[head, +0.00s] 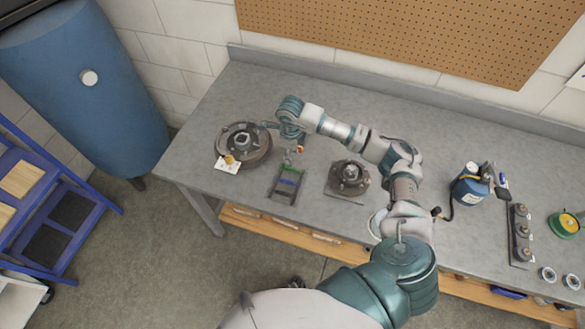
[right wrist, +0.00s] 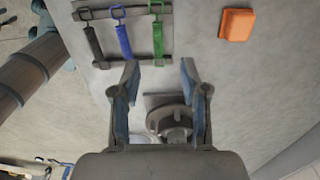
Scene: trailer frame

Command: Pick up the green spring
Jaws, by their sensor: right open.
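The green spring (right wrist: 158,40) hangs in a small dark rack (right wrist: 140,63) beside a blue spring (right wrist: 123,40) and a black spring (right wrist: 93,43). In the head view the green spring (head: 291,170) is at the rack's far end on the bench. My right gripper (right wrist: 159,68) is open and empty. Its fingertips are near the green spring's lower end in the right wrist view, with the spring just beyond the gap between them. In the head view the right gripper (head: 293,155) is at the far end of the rack. My left gripper is not in view.
An orange block (right wrist: 236,24) lies beyond the green spring. A brake drum (head: 235,160) stands left of the rack, and a hub on a plate (head: 350,178) stands right of it. A blue canister (head: 469,188) is further right on the grey bench (head: 260,90).

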